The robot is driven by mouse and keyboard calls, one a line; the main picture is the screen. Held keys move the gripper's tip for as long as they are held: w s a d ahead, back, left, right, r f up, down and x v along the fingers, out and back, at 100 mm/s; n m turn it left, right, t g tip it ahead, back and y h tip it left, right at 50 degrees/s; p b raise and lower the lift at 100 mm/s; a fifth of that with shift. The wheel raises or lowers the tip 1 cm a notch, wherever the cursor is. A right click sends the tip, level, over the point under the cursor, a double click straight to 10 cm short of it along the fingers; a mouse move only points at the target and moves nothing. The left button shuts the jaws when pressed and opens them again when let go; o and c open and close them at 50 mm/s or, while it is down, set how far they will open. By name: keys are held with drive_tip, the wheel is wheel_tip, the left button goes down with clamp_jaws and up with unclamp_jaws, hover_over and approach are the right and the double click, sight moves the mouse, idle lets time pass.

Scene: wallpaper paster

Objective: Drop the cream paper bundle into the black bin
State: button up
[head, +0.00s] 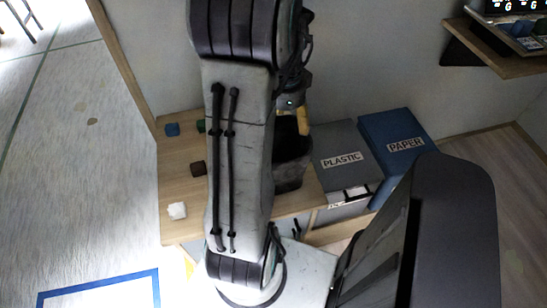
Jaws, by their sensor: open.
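A small cream-white bundle (177,210) lies at the front left of the wooden tabletop and looks like the cream paper bundle. The black bin (290,173) stands on the right part of the tabletop, partly hidden behind my arm. My gripper (303,122) is above the bin's opening, with a yellow finger pointing down. It is open, and I see nothing held in it, though my arm hides part of it. The inside of the bin is mostly hidden.
A blue block (172,129), a dark green block (201,126) and a brown block (198,168) sit on the wooden tabletop (180,187). A grey PLASTIC box (345,147) and a blue PAPER box (394,128) stand to the right. A wall shelf (505,62) is upper right.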

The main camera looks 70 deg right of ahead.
wheel_tip(320, 180, up, 9)
drive_tip(key=shift+f, duration=0.2)
idle(1.0)
drive_tip(key=a+f+n, duration=0.4)
drive_tip(key=a+n, duration=0.1)
drive_tip(key=n, duration=0.8)
drive_tip(key=w+a+r+n+t, duration=0.1)
drive_tip(key=w+a+n, duration=0.3)
drive_tip(key=a, duration=0.5)
drive_tip(key=w+a+r+n+t, duration=0.1)
drive_tip(key=w+a+r+n, duration=0.1)
drive_tip(key=w+a+n, duration=0.2)
drive_tip(key=w+a+r+n+t, duration=0.1)
drive_tip(key=w+a+n, duration=0.4)
drive_tip(key=a, duration=0.9)
drive_tip(key=shift+a+r+n+t, duration=0.2)
drive_tip(key=shift+n+t, duration=0.3)
drive_tip(key=shift+n, duration=1.4)
